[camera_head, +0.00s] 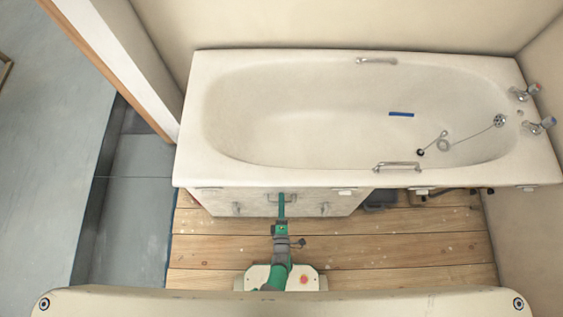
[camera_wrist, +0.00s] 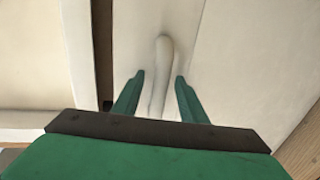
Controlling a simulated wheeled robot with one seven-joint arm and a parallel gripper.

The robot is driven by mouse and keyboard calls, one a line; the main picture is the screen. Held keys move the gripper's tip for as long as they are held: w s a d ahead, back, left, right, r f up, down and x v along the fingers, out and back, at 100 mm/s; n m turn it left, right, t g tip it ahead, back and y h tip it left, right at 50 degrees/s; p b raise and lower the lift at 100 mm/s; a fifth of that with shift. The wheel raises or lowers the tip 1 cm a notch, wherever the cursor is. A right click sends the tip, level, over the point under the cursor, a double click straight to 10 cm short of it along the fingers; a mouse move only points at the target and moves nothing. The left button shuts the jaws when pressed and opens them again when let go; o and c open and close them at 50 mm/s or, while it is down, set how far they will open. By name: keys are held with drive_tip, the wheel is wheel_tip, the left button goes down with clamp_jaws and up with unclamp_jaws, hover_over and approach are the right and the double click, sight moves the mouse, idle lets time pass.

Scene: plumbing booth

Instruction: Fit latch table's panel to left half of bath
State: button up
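The bath (camera_head: 350,66) is cream-white and lies along the back wall. A pale panel (camera_head: 215,203) stands under the left half of its front rim. It has a grey fitting near each side and a bar handle (camera_head: 292,198) at its upper middle. I cannot tell whether its top edge meets the rim. My gripper (camera_head: 281,196) is at that handle. In the wrist view my green fingers (camera_wrist: 159,78) are apart, with the pale handle bar (camera_wrist: 163,68) between them and narrow gaps showing on both sides.
The right half under the bath is open, with dark items (camera_head: 380,200) and pipework (camera_head: 455,191) showing. The plank floor (camera_head: 400,245) in front is mostly clear. A wall end (camera_head: 130,75) stands at the left. A grab rail (camera_head: 398,166) sits on the front rim.

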drive_tip(key=s+r, duration=0.2)
drive_tip(key=s, duration=0.8)
drive_tip(key=shift+s, duration=0.2)
idle(0.4)
